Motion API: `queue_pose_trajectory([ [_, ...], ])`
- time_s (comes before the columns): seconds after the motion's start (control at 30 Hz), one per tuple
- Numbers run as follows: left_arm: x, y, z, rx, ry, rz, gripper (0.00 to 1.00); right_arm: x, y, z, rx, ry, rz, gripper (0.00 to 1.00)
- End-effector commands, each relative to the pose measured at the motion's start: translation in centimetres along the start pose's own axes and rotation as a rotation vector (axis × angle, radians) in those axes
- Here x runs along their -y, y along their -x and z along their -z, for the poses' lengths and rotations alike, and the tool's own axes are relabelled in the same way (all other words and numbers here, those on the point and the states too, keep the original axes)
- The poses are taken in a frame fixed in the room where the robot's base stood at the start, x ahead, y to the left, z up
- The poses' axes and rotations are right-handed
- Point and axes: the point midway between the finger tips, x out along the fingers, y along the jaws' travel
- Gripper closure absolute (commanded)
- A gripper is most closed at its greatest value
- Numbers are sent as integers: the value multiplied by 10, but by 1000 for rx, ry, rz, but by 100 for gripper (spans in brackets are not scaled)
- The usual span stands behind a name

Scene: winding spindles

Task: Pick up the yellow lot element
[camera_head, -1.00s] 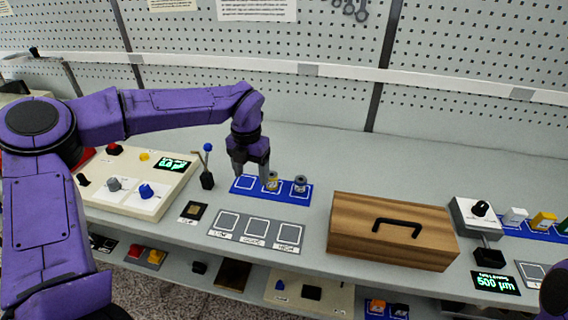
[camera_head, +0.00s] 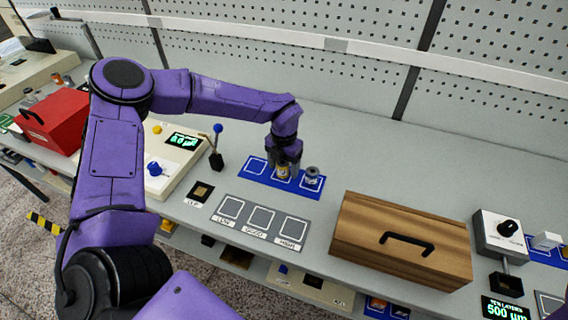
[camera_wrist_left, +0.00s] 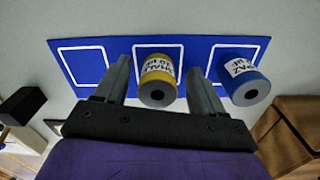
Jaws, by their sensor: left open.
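The yellow lot element (camera_head: 283,171) stands in the middle square of the blue mat (camera_head: 248,181). In the left wrist view the yellow lot element (camera_wrist_left: 157,82) is a short cylinder with a white label and a dark hole in its end. My left gripper (camera_head: 284,170) is open around it. In the left wrist view its two fingers (camera_wrist_left: 158,85) lie on either side of the yellow element, with a gap on the left. A blue-banded element (camera_head: 312,177) stands in the right square, just outside the right finger. My right gripper is not in view.
The mat's left square is empty. A grey plate (camera_head: 262,240) with several outlined squares lies in front. A wooden box (camera_head: 401,240) with a black handle stands to the right. A lever with a blue ball (camera_head: 217,129) and a control panel (camera_head: 160,187) stand left.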

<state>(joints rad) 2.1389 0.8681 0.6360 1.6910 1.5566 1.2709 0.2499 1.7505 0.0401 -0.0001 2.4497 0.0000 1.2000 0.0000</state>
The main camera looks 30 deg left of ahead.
Motion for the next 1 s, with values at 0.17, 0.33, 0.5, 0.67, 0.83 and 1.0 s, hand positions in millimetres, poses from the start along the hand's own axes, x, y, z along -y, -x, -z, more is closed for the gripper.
queue_pose_trajectory([
  [0.17,-1,-8,0,2,3,1,31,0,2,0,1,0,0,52],
  [0.33,-1,-8,0,2,2,0,50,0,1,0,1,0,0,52],
  [0.5,-1,-8,0,1,2,0,90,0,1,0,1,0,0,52],
  [0.67,-1,-8,1,1,2,0,91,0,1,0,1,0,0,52],
  [0.83,-1,-5,0,2,2,1,91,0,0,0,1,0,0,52],
  [1.0,-1,17,-1,6,4,2,91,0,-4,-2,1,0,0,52],
])
